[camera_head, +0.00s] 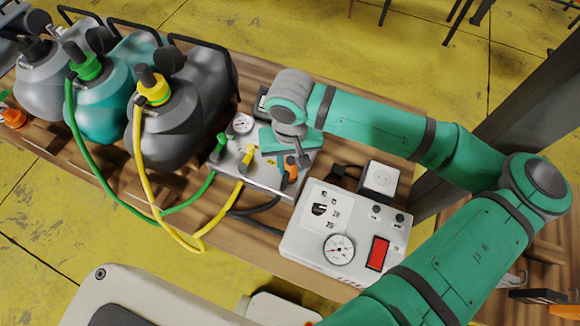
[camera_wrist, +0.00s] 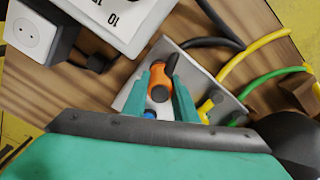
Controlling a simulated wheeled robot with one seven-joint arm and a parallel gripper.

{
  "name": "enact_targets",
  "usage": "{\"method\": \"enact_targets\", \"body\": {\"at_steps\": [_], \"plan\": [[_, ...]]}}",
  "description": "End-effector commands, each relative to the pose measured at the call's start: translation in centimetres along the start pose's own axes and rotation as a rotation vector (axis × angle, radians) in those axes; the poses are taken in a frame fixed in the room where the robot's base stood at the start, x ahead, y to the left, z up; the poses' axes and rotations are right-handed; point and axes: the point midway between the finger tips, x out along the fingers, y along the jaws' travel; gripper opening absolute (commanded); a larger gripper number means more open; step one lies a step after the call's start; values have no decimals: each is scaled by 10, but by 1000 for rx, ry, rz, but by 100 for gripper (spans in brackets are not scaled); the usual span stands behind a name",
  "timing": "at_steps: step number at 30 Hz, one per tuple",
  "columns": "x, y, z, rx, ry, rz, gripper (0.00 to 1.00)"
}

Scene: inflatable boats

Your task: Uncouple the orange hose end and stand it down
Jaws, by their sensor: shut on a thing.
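My gripper (camera_wrist: 159,72) is shut on the orange hose end (camera_wrist: 160,79), with one teal finger on each side of it. In the head view the orange hose end (camera_head: 291,168) shows at the right part of the grey panel (camera_head: 232,178), just below my gripper (camera_head: 297,155). A black part sits against the orange end in the wrist view. A blue spot (camera_wrist: 150,115) shows on the panel near it. My fingers hide the orange end's base, so I cannot tell whether it is seated or free.
Yellow (camera_head: 247,157) and green (camera_head: 220,143) hose ends stand close by on the panel, with a gauge (camera_head: 242,123) behind. A white control box (camera_head: 322,232) and a socket block (camera_head: 380,180) stand to the right. Grey and teal rolled boats (camera_head: 175,120) fill the left; hoses cross the bench.

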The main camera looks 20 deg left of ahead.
Motion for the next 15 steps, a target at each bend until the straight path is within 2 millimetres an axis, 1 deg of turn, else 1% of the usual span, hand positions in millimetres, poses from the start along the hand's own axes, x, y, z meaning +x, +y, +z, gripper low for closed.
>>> {"method": "enact_targets", "body": {"at_steps": [15], "plan": [[-9, 0, 0, 0, 1, 0, 1]]}}
